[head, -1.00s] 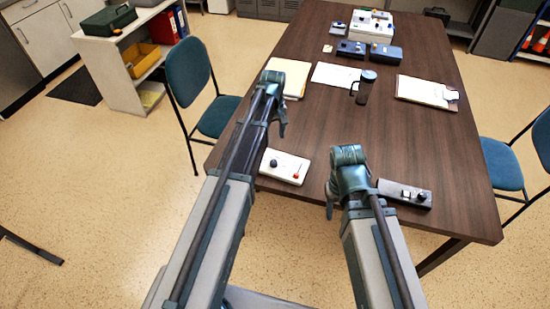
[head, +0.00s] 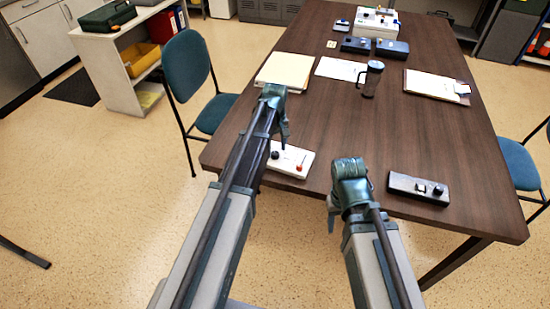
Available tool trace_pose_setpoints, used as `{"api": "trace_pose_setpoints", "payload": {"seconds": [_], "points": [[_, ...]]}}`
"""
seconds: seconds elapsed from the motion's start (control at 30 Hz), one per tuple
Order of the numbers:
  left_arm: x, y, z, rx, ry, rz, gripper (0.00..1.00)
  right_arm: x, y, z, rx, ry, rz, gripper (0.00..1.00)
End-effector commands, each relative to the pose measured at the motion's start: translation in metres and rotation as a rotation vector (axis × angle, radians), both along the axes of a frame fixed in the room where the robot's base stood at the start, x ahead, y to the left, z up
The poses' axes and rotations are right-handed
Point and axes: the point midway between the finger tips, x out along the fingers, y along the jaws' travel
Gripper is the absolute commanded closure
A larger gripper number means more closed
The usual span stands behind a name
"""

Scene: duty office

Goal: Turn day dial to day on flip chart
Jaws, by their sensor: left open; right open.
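No flip chart and no day dial can be made out for certain. A white panel (head: 297,168) with a dark round knob (head: 275,155) and a red-tipped part lies at the table's near left edge, partly hidden by my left arm. A dark box (head: 403,184) with a black knob (head: 438,190) and a small pale part lies at the near right. My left gripper (head: 283,132) is open and empty, in front of the table's left side by the white panel. My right gripper (head: 332,214) is open and empty at the near edge, left of the dark box.
The brown table (head: 440,135) also bears a folder (head: 285,69), a paper sheet (head: 341,68), a dark mug (head: 370,80), a clipboard (head: 436,85), two dark boxes and a white device (head: 375,20). Blue chairs (head: 187,70) stand at both sides. The table's middle is bare.

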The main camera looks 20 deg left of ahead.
Motion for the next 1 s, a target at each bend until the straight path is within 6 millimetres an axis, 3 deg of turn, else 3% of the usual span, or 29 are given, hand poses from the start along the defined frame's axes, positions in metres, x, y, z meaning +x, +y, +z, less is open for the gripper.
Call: {"api": "trace_pose_setpoints", "payload": {"seconds": [0.03,0.1,0.47,0.83,1.0], "points": [[0.0000,0.0000,-0.0111,0.000,0.000,0.000,0.32,-0.0001,0.0000,-0.0111,0.000,0.000,0.000,0.50],[0.0000,0.0000,-0.0152,0.000,0.000,0.000,0.32,0.0000,0.0000,-0.0152,0.000,0.000,0.000,0.50],[-0.0001,0.0001,-0.0161,0.000,0.000,0.000,0.32,0.0000,0.0000,-0.0161,0.000,0.000,0.000,0.50],[0.0000,0.0000,-0.0162,0.000,0.000,0.000,0.99,0.0000,0.0000,-0.0161,0.000,0.000,0.000,0.50],[-0.0001,0.0001,-0.0162,0.000,0.000,-0.001,1.00,0.0000,-0.0001,-0.0162,0.000,0.000,0.000,0.50]]}}
